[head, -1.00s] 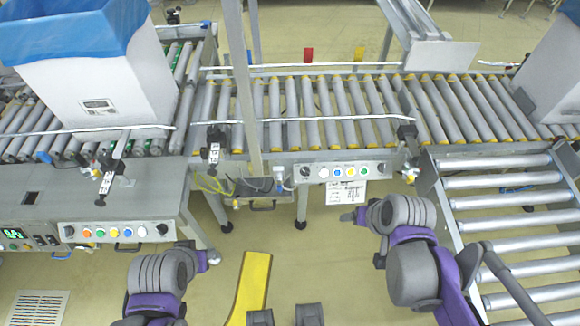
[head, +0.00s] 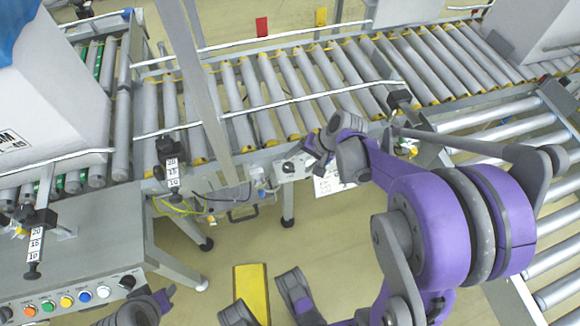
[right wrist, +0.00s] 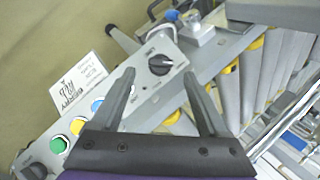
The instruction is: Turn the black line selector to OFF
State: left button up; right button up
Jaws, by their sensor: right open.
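A black selector knob (right wrist: 158,64) with a pale pointer mark sits at the upper end of a grey control panel (right wrist: 146,88) in the right wrist view. Its lettering is too small to read. In the head view the knob (head: 288,167) shows at the panel's left end. My right gripper (right wrist: 158,76) is open, its two fingers on either side of the knob in the picture. I cannot tell whether they touch it. In the head view the right gripper (head: 312,152) is just right of and above the knob, hiding much of the panel. My left gripper (head: 164,298) is at the bottom left, away from this panel.
Green (right wrist: 57,144), yellow (right wrist: 78,125) and blue (right wrist: 97,105) buttons line the panel, with another black knob (right wrist: 35,171) at its lower end. A paper sign (right wrist: 82,84) hangs beside it. A roller conveyor (head: 270,95) runs behind. Another button panel (head: 75,297) is at the lower left.

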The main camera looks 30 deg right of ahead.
aim_at(291, 168)
jog(key=b+x, duration=0.1)
jog(key=x, duration=0.4)
grip_shut()
dwell(0.3)
